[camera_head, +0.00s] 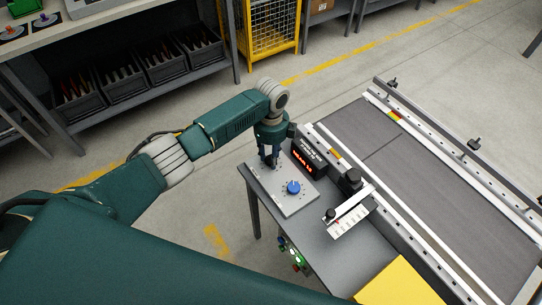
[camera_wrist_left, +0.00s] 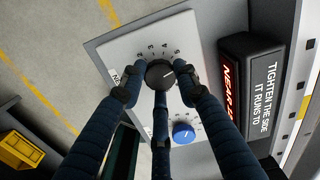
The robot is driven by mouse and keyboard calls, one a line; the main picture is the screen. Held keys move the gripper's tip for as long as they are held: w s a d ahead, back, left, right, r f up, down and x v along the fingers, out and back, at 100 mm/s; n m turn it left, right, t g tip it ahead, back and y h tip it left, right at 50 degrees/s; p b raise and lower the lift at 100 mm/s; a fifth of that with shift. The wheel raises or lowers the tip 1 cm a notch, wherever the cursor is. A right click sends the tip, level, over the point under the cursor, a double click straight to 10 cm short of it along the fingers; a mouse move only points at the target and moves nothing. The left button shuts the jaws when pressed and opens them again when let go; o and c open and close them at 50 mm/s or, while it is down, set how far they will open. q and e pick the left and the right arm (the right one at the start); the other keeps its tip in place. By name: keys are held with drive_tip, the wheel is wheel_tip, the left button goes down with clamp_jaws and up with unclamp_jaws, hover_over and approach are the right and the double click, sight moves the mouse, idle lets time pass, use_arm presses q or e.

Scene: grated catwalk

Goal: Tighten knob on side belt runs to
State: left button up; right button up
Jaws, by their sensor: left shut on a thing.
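My left gripper (camera_head: 269,161) comes down onto the control plate beside the conveyor. In the left wrist view its fingers (camera_wrist_left: 160,88) are closed around a black knob (camera_wrist_left: 160,72) with a white pointer line and a numbered dial. In the head view the gripper hides this knob. A blue knob (camera_head: 293,187) sits on the same pale plate (camera_head: 299,206), apart from the gripper; it also shows in the left wrist view (camera_wrist_left: 184,132). A display (camera_head: 308,160) has red letters, partly readable as "NEAR" (camera_wrist_left: 230,85), beside a "tighten the side it runs to" label. My right gripper is out of view.
The grey conveyor belt (camera_head: 418,160) runs between white rails on the right. A black knob (camera_head: 353,180) and a white scale with a pointer (camera_head: 350,221) stand near the plate. A yellow panel (camera_head: 402,283) is at the front. Shelves with black bins (camera_head: 125,71) line the back left.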

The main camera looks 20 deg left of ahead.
use_arm(q)
drive_tip(key=shift+m, duration=1)
drive_tip(key=shift+r, duration=0.1)
drive_tip(key=o, duration=1.2)
drive_tip(key=shift+c, duration=0.2)
wheel_tip(320, 180, up, 12)
